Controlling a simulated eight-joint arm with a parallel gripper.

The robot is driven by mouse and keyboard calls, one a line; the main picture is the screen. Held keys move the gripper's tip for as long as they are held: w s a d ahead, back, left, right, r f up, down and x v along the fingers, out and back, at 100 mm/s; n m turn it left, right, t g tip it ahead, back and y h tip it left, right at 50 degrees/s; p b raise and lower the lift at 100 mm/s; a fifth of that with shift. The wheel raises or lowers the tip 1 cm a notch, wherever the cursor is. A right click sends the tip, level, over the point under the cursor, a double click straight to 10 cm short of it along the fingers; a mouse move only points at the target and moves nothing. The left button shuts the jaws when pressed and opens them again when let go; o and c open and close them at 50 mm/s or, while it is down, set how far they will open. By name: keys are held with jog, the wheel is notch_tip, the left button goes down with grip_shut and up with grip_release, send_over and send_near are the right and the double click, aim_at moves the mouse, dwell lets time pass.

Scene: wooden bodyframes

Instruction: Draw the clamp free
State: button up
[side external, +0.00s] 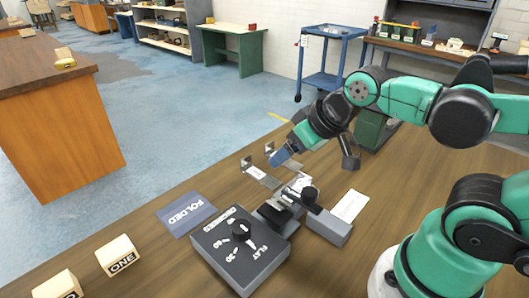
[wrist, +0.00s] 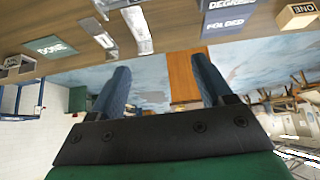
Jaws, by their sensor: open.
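My gripper (side external: 281,158) is at the bench's middle, above and behind a small metal fixture with a black knob (side external: 309,195). Its two blue fingers are spread apart with nothing between them in the wrist view (wrist: 160,64). The fixture has a pale metal piece on top and grey blocks at its base. I cannot tell which part is the clamp. A bent metal bracket (side external: 262,176) with upright ends lies just left of the fixture, close below my gripper. In the wrist view, metal pieces (wrist: 137,28) show at the top, beyond the fingers.
A dark dial box marked FLAT (side external: 240,248) stands in front of the fixture. A blue FOLDED card (side external: 186,214) and a wooden ONE block (side external: 118,256) lie left. A white card (side external: 350,205) lies right. A DONE card (wrist: 54,47) shows in the wrist view.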

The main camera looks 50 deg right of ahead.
aim_at(311, 191)
jog(key=f+m+g, duration=0.1)
jog(key=m+g, duration=0.1)
jog(key=s+d+m+g, duration=0.1)
jog(key=m+g, duration=0.1)
jog(key=m, duration=0.1)
jog(key=s+f+m+g, duration=0.1)
jog(key=m, duration=0.1)
jog(key=shift+s+d+f+g, duration=0.25)
jog(key=shift+d+f+g, duration=0.1)
jog(key=shift+g, duration=0.05)
jog(key=shift+s+d+f+m+g, duration=0.1)
jog(key=shift+s+f+m+g, duration=0.15)
jog(key=shift+m, duration=0.25)
jog(key=shift+s+f+m+g, duration=0.1)
jog(key=shift+m+g, duration=0.25)
jog(key=shift+m, duration=0.15)
jog(key=shift+f, duration=2.65)
jog(key=shift+c, duration=0.3)
grip_shut()
jog(key=shift+s, duration=0.1)
